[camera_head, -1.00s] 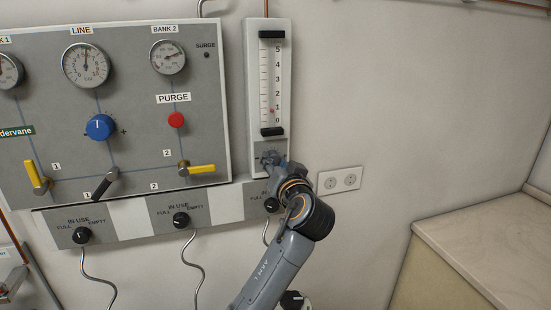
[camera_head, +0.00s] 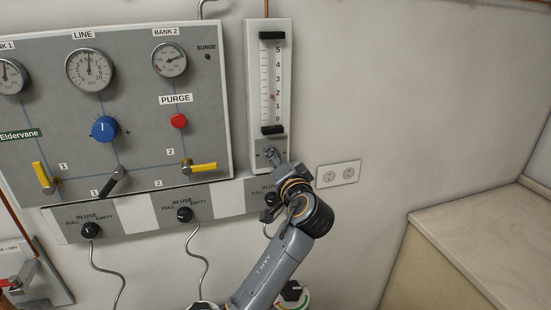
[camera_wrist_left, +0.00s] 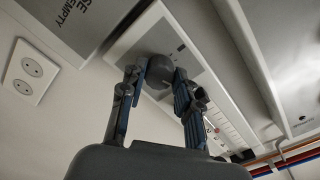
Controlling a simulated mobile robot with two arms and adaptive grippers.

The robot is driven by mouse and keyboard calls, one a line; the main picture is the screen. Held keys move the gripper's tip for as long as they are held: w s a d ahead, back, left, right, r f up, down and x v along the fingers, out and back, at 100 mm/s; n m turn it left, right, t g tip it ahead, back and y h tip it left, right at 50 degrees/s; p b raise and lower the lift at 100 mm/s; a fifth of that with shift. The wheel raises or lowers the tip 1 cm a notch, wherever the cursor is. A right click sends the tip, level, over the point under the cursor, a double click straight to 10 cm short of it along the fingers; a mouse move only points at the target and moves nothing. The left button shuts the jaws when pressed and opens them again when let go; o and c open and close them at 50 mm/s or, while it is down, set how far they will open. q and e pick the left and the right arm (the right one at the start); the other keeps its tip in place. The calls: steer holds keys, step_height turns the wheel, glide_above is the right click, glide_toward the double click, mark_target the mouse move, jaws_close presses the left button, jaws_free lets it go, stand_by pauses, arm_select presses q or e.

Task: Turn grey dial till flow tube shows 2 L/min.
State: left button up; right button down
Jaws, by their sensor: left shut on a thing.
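The flow tube (camera_head: 272,70) is upright on a pale panel, with a scale from 0 to 5. Its small red float (camera_head: 272,97) sits just below the 2 mark. The grey dial (camera_wrist_left: 158,70) is at the lower end of this panel, and in the head view my gripper mostly hides it. My left gripper (camera_head: 272,156) reaches up to it from below. In the left wrist view, the fingers of the left gripper (camera_wrist_left: 159,76) are on either side of the dial, shut on it. My right gripper is not in view.
Left of the tube is a grey gas panel (camera_head: 220,110) with gauges, a blue knob (camera_head: 104,128), a red purge button (camera_head: 179,121) and yellow levers. A wall socket (camera_head: 338,174) is close to the right of my wrist. A counter (camera_head: 490,240) stands at lower right.

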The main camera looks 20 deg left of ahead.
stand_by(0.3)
arm_select(q)
steer(key=o, duration=1.1)
steer(key=shift+o, duration=0.2)
steer(key=v, duration=0.7)
steer(key=shift+s+d, duration=0.15)
steer(key=shift+s, duration=0.1)
steer(key=shift+f, duration=0.15)
